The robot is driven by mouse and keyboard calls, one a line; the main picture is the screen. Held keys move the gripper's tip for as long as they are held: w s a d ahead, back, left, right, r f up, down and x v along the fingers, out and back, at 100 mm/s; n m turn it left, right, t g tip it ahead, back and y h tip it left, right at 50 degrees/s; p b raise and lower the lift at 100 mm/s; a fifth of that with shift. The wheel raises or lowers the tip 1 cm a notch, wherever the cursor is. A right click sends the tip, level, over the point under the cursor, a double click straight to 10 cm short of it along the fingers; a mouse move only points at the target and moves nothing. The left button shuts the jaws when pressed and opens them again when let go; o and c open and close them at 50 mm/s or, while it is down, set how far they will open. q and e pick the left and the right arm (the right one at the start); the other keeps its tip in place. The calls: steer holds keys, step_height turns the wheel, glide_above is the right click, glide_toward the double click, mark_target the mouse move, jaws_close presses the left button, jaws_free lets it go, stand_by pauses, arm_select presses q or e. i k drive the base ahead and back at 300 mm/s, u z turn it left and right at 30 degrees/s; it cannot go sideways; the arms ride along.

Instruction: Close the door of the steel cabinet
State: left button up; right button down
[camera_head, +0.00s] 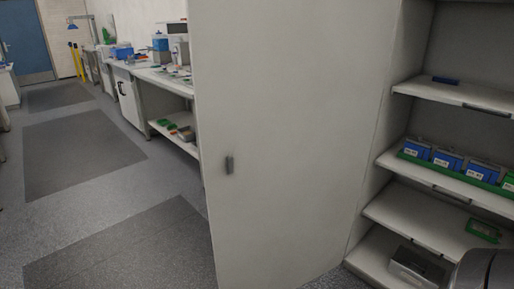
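The steel cabinet's large pale door (285,130) stands open across the middle of the head view, hinged beside the cabinet opening on its right. A small dark grey handle (229,164) sits near the door's left edge. The steel cabinet (385,120) is open at the right, with its shelves exposed. A dark rounded part of my own arm shows in the bottom right corner, in front of the lower shelves. Neither gripper's fingers are visible, and nothing is seen touching the door or handle.
Blue battery packs (447,160) stand in a green tray on a middle shelf. A grey metal box (415,268) sits on the bottom shelf. A workbench (150,75) with equipment runs behind the door at left. The grey floor (165,180) left of the door is clear.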

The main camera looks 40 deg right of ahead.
mark_target(291, 91)
steer(key=i, duration=3.25)
steer(key=z, duration=5.6)
steer(key=k, duration=0.8)
steer(key=u, duration=0.85)
